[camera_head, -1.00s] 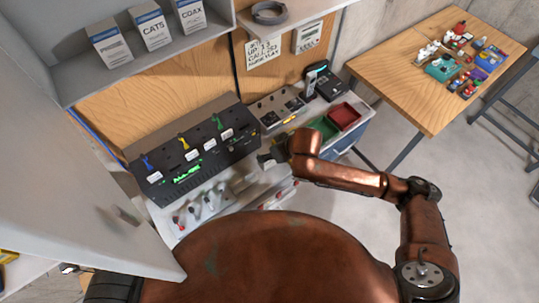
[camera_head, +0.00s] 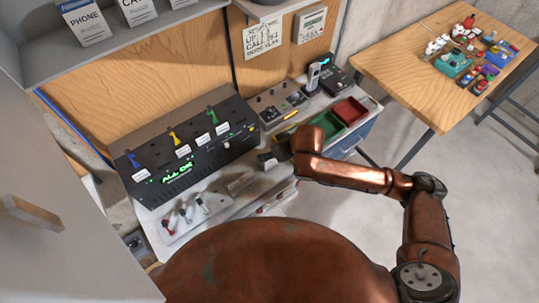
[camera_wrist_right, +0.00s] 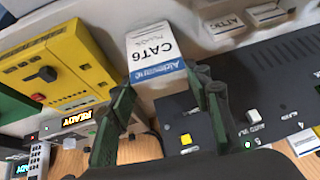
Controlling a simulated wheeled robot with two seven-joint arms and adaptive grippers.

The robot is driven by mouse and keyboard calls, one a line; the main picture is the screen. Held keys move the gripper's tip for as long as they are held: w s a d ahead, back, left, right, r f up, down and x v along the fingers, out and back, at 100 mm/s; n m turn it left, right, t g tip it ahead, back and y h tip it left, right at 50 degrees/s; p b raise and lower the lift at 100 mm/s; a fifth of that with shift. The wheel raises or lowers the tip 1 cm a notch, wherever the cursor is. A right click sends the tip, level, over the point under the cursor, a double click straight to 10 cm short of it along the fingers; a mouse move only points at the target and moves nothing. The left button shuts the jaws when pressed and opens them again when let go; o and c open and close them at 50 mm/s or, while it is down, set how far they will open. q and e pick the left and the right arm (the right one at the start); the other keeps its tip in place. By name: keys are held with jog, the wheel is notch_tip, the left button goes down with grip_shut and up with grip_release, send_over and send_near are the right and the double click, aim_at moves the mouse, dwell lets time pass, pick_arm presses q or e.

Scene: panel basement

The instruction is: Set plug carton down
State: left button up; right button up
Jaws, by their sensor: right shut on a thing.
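The plug carton (camera_wrist_right: 157,62) is a white box with a blue band, printed CAT6, seen in the right wrist view. My right gripper (camera_wrist_right: 160,100) is shut on it, one green-padded finger on each side. In the head view my right gripper (camera_head: 272,156) is over the bench, in front of the black panel's right end. A pale shape beside its left side may be the carton, but it is too small to read. Whether the carton touches the bench cannot be told. My left gripper is not in view.
The black panel (camera_head: 190,148) with coloured plugs stands along the bench back. Loose plugs (camera_head: 187,211) lie in front. Green (camera_head: 327,124) and red (camera_head: 350,111) bins are to the right. A shelf (camera_head: 130,45) with cartons hangs above. A wooden table (camera_head: 420,70) is at far right.

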jog(key=shift+w, duration=0.15)
jog(key=o, duration=1.2)
jog(key=shift+o, duration=0.2)
jog(key=v, duration=1.2)
jog(key=shift+p, duration=0.4)
